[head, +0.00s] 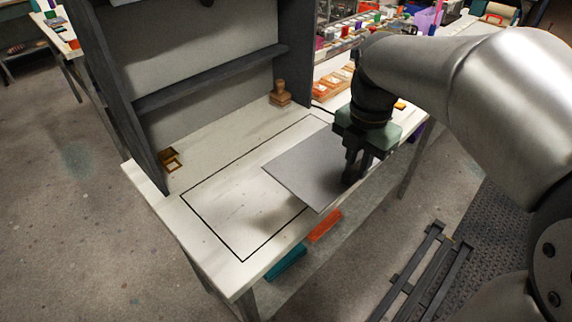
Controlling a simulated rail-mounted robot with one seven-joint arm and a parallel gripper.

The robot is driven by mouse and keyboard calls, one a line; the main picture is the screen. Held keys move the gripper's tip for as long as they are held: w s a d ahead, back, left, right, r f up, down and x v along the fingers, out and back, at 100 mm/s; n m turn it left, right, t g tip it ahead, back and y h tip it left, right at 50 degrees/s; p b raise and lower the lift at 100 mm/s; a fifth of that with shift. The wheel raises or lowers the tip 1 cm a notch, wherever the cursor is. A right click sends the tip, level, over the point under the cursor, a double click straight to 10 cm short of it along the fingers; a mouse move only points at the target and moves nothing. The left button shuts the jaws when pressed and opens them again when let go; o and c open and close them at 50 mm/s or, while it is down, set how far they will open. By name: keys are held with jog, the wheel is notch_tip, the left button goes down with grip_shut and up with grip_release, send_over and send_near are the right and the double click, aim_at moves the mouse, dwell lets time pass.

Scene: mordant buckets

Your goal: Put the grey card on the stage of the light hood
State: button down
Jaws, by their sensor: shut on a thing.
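The grey card (311,170) is a flat grey sheet in the head view, over the right part of the stage. The stage (226,215) of the light hood is the area outlined in black on the pale table top. My gripper (350,178) is shut on the card's right edge. A soft shadow shows by the card's lower left corner; I cannot tell whether the card touches the surface. The light hood (100,75) is the dark grey frame with a back panel behind the stage. The fingertips are partly hidden against the card.
A wooden stamp (280,93) stands at the stage's far corner, and a small amber frame (170,159) lies by the hood's left post. Orange (324,226) and teal (286,263) items lie below the table's front edge. The stage's left part is clear.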

aim_at(325, 155)
jog(key=shift+w+a+f+n, duration=0.15)
jog(key=shift+a+n, duration=0.15)
jog(key=w+a+f, duration=0.1)
jog(key=w, duration=0.1)
jog(key=w+a+f+p, duration=0.1)
jog(key=w+a, duration=0.1)
jog(key=w+a+f, duration=0.1)
jog(key=a, duration=0.1)
jog(key=shift+w+f, duration=0.2)
jog(key=shift+w, duration=0.2)
jog(key=w+a+f, duration=0.2)
jog(key=f, duration=0.1)
jog(key=w+f, duration=0.1)
jog(key=f, duration=0.1)
jog(key=shift+w+a+f+p, duration=0.1)
jog(key=shift+w+a+p, duration=0.3)
jog(key=shift+w+a+f, duration=0.2)
jog(key=shift+f, duration=0.2)
jog(key=shift+w+a+f, duration=0.1)
jog(key=shift+f, duration=1.6)
jog(key=shift+f, duration=0.1)
jog(key=c, duration=1.3)
grip_release()
jog(key=shift+c, duration=0.2)
